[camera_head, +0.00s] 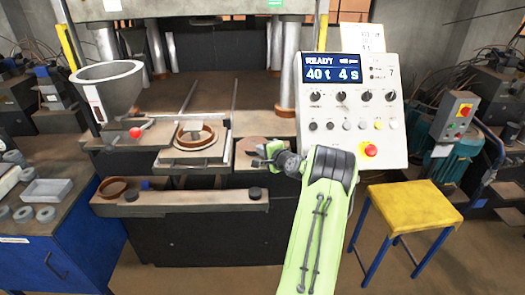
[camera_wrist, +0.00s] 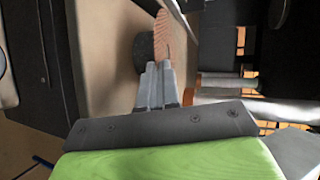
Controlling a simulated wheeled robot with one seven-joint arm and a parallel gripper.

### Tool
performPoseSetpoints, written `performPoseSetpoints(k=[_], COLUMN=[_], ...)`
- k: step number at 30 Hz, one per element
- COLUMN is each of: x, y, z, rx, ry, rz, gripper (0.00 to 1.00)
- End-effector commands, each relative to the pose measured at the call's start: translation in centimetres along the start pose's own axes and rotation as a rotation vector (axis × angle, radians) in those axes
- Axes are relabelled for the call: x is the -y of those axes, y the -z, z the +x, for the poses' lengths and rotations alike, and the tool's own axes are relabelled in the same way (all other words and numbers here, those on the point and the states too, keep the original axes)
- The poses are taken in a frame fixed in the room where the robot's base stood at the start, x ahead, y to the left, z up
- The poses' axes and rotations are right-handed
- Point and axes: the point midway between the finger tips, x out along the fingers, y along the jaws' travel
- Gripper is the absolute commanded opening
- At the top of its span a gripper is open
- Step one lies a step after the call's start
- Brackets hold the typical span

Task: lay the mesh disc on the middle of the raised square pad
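A flat reddish-brown round disc (camera_head: 255,145) with a textured face, seemingly the mesh disc, lies at the front of the press bench. In the wrist view the disc (camera_wrist: 168,32) sits edge-on against a dark round support (camera_wrist: 145,52). My gripper (camera_head: 262,155) is at the disc's near right edge. In the wrist view its fingers (camera_wrist: 162,72) are close together, with their tips at the disc's rim. I cannot tell whether the rim is between them.
A grey funnel hopper (camera_head: 108,88) stands left of the plate. A control panel (camera_head: 350,110) reading READY rises right of my gripper. A yellow stool (camera_head: 415,203) stands at right.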

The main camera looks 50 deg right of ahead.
Motion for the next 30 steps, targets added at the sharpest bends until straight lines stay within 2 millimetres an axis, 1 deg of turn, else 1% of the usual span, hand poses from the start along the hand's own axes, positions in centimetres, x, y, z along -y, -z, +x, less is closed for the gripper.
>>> performPoseSetpoints(k=[1,5,30], x=[-0.3,0.1,4.1], y=[0.0,0.0,0.0], z=[0.0,-0.1,-1.3], rx=[0.0,0.0,0.0], ry=[-0.007,-0.007,-0.002], rz=[0.002,0.002,0.0], gripper=[0.0,0.0,0.0])
